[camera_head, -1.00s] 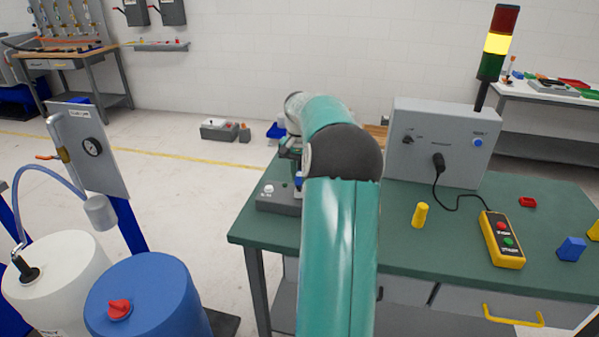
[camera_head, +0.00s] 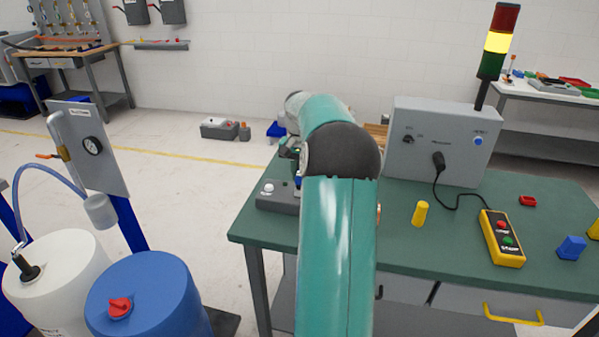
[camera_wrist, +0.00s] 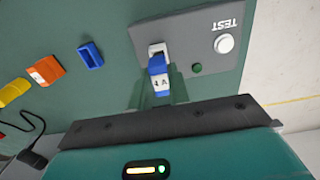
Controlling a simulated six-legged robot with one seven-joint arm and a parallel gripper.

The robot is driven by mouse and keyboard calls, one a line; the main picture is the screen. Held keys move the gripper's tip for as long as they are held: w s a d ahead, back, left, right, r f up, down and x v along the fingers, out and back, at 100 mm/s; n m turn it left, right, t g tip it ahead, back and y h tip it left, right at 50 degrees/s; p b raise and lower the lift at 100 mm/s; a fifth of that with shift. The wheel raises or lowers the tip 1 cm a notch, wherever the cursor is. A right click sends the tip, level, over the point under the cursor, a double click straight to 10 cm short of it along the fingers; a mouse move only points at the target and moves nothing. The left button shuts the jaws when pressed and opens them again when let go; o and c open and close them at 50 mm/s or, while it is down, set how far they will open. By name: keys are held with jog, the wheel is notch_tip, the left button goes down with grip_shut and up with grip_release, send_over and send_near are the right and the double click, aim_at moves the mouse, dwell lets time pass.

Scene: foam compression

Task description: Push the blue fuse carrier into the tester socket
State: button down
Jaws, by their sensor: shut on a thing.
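In the wrist view the blue fuse carrier (camera_wrist: 158,64), with a white label, is at the socket end of the grey tester (camera_wrist: 184,40). Its far end meets a pale socket opening (camera_wrist: 156,48); how deep it sits I cannot tell. My gripper (camera_wrist: 158,86) is shut on the carrier from the near side, its fingers hard to make out. The tester carries a white TEST button (camera_wrist: 224,43) and a small green round part (camera_wrist: 196,68).
Drums (camera_head: 148,297) stand at lower left.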

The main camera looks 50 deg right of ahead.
jog(key=shift+f, duration=1.1)
jog(key=c, duration=1.3)
grip_release()
jog(key=shift+o, duration=0.2)
jog(key=shift+r, duration=3)
notch_tip(320, 180, up, 14)
jog(key=shift+a, duration=0.1)
